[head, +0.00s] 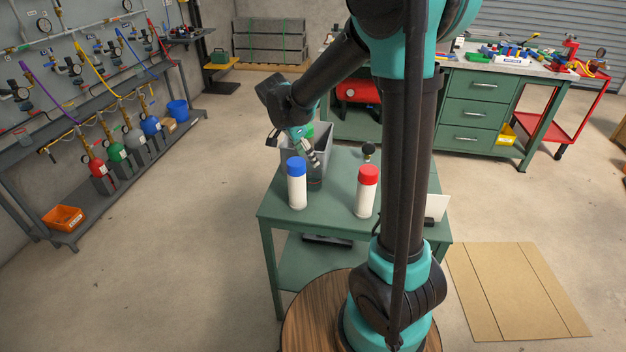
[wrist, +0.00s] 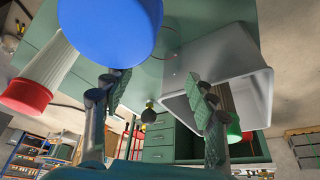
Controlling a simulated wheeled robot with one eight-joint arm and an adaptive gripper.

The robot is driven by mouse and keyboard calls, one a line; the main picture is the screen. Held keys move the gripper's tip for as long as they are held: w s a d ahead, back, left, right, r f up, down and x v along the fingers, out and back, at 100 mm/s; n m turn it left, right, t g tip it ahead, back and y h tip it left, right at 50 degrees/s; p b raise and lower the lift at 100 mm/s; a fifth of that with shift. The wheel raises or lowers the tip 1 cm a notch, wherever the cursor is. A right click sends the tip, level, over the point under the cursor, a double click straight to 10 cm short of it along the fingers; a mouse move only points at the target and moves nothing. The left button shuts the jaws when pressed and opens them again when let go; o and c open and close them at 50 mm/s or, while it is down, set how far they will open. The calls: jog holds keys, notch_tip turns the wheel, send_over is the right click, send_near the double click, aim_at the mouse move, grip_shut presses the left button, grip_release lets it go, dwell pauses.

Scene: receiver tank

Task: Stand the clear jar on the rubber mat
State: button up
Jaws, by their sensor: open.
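My gripper (head: 310,155) is over the green table, in front of the grey bin. In the wrist view its two fingers (wrist: 158,82) are apart with nothing held between them. I cannot make out the clear jar for certain; a faint thin curved line shows on the table top beyond the fingers in the wrist view. I cannot pick out the rubber mat either. A white bottle with a blue cap (head: 297,183) stands upright close to the gripper; its cap (wrist: 110,25) fills the top of the wrist view. A white bottle with a red cap (head: 367,190) stands to its right.
The grey bin (wrist: 252,85) holds something with a green top (wrist: 234,130). A small dark object with a yellowish part (head: 368,151) stands at the table's back. A white panel (head: 437,207) is at the right edge. The green table (head: 332,212) is bare between the bottles.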

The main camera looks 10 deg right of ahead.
aim_at(313, 177)
jog(key=shift+x, duration=2.65)
jog(key=shift+c, duration=0.3)
grip_shut()
